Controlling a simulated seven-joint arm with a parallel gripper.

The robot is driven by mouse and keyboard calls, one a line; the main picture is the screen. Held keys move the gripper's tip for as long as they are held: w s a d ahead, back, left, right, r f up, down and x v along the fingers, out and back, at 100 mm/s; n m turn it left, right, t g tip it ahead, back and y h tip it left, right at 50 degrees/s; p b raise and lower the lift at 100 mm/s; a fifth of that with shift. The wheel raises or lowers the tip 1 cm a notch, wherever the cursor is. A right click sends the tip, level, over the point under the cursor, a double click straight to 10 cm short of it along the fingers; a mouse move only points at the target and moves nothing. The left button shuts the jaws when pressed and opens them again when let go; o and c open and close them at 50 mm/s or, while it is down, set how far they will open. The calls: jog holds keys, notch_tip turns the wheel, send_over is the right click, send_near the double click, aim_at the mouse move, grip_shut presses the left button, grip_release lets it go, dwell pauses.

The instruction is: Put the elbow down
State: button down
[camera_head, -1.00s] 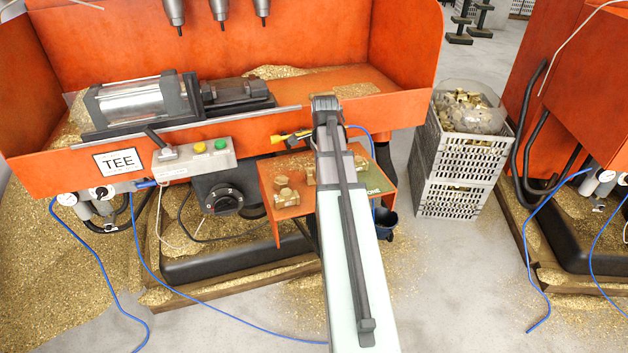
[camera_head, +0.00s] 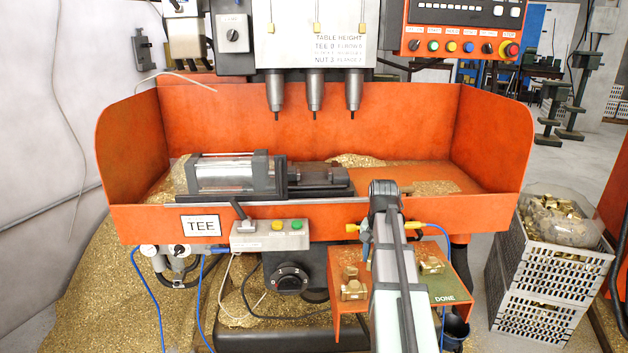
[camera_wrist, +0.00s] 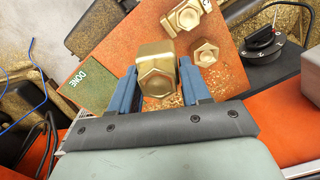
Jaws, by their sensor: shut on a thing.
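My gripper (camera_wrist: 157,88) shows in the wrist view with blue fingers closed on a brass fitting, the elbow (camera_wrist: 157,72), whose hexagonal end faces the camera. The held piece appears over the orange tray (camera_wrist: 228,72); its height above it is hard to tell. A green area marked DONE (camera_wrist: 82,86) lies left of the gripper and looks bare where it shows. In the head view my arm hides the gripper's fingers. The tray's green DONE part (camera_head: 452,290) is right of the arm.
Brass fittings (camera_wrist: 185,16) and (camera_wrist: 204,52) lie on the tray beyond the gripper. A brass piece (camera_head: 432,265) shows right of my arm. The drilling machine's orange trough (camera_head: 300,215) stands behind the tray. Stacked grey crates (camera_head: 545,285) stand at the right.

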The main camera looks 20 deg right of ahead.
jog(key=w+a+r+n, duration=0.2)
jog(key=w+a+r, duration=0.1)
jog(key=a, duration=0.7)
jog(key=w+a+r+n, duration=0.2)
jog(key=w+a, duration=0.1)
jog(key=a, duration=0.6)
jog(key=w+a+r+n, duration=0.2)
jog(key=w+a+r, duration=0.1)
jog(key=a, duration=0.7)
jog(key=w+d+r+m, duration=0.3)
jog(key=w+d+m, duration=0.3)
jog(key=w+d, duration=0.3)
jog(key=w+d+r+m, duration=0.4)
jog(key=w+d, duration=0.5)
jog(key=w, duration=0.5)
jog(key=w+d+r+m, duration=0.4)
jog(key=w+d+m, duration=0.4)
jog(key=w+d, duration=0.2)
jog(key=shift+w+r, duration=0.2)
jog(key=shift+w, duration=0.95)
jog(key=shift+m, duration=0.3)
jog(key=shift+d+f, duration=0.1)
jog(key=shift+f, duration=4.85)
jog(key=shift+f, duration=0.1)
